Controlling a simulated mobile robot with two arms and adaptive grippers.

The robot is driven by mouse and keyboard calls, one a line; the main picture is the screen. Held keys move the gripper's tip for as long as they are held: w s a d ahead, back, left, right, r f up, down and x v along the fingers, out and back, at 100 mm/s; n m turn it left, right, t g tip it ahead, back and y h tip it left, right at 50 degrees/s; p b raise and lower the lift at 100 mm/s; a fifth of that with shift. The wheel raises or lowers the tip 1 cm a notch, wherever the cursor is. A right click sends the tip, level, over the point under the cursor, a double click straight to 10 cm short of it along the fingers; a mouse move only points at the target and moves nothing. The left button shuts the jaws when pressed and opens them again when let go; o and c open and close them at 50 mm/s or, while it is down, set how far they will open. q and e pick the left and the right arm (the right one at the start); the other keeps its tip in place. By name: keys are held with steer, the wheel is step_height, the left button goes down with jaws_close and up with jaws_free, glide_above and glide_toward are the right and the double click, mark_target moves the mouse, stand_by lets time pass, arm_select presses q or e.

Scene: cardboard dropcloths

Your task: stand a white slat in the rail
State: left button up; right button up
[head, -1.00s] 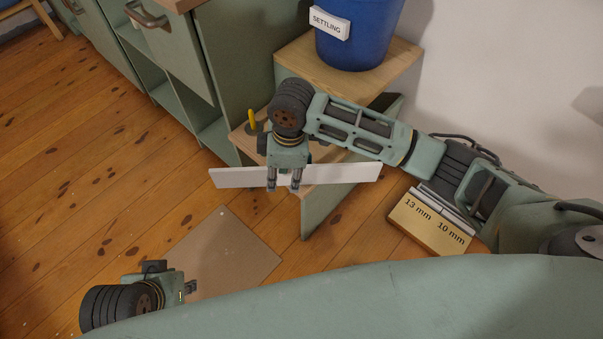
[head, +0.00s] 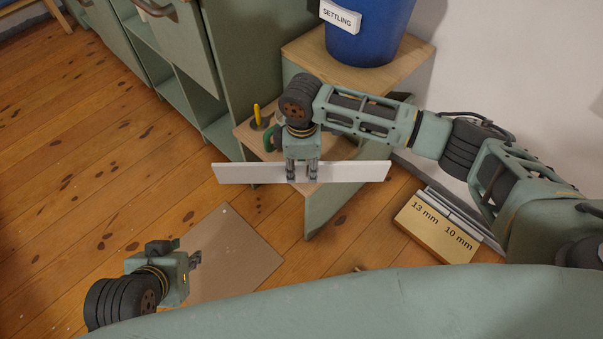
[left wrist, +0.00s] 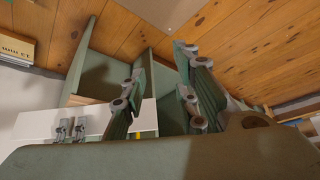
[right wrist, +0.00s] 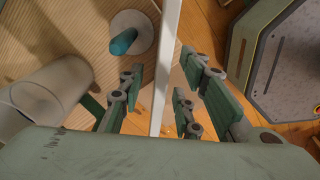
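A long white slat (head: 245,173) stands on edge across the front of the step's lower tread, its support hidden. My right gripper (head: 302,173) straddles it near the middle. In the right wrist view the slat (right wrist: 166,60) runs between the fingers (right wrist: 160,85) with gaps visible, so the gripper looks open around it. I cannot make out a rail beneath the slat.
A block marked 13 mm and 10 mm (head: 430,236) lies at right with pale strips (head: 455,212) beside it. A blue bucket (head: 370,35) stands on the wooden step (head: 300,52). A brown sheet (head: 235,255) lies on the floor; clear floor is at left.

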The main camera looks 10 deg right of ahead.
steer(key=shift+f, duration=0.3)
steer(key=shift+c, duration=0.3)
jaws_close()
